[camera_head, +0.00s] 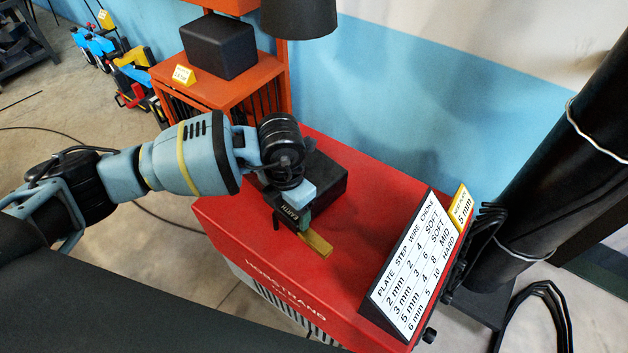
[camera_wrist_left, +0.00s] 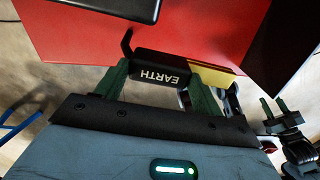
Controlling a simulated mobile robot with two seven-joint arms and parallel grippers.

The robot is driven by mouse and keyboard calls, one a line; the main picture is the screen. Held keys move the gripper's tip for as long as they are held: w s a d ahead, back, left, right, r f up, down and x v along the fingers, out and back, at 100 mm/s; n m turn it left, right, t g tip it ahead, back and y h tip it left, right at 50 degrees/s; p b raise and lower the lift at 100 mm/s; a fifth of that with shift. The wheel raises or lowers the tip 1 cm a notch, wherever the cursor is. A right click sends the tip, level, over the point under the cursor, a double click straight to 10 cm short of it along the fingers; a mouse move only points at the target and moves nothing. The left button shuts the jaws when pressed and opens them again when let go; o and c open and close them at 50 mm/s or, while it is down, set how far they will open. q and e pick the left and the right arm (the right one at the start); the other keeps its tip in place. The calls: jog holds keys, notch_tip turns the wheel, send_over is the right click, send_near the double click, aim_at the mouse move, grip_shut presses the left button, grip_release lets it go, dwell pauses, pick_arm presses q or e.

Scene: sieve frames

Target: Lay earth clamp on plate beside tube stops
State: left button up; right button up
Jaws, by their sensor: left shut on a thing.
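The earth clamp (camera_head: 291,213) is a dark block marked EARTH with a brass-coloured flat piece at one end. My left gripper (camera_head: 298,206) is shut on it, over the top of the red machine (camera_head: 345,280). In the left wrist view the clamp (camera_wrist_left: 160,72) sits between the two dark green fingers of the left gripper (camera_wrist_left: 160,85), its label upside down and the brass piece to the right. I cannot tell whether the clamp touches the red top. No plate or tube stops can be made out.
A black box (camera_head: 325,178) stands on the red top just behind the clamp. A slanted chart (camera_head: 415,265) stands at the right end. An orange stand (camera_head: 215,85) with a black block is behind. The red top between clamp and chart is clear.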

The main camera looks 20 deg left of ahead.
pick_arm(q)
jog(key=s+a+r+m, duration=0.2)
jog(key=s+r+m, duration=0.2)
jog(key=m, duration=1.1)
jog(key=s+a+r+m, duration=0.3)
jog(key=s+r+m, duration=0.2)
jog(key=m, duration=1)
jog(key=shift+s+a+r, duration=0.15)
jog(key=shift+a+r, duration=0.2)
jog(key=shift+r, duration=0.45)
jog(key=shift+a, duration=0.15)
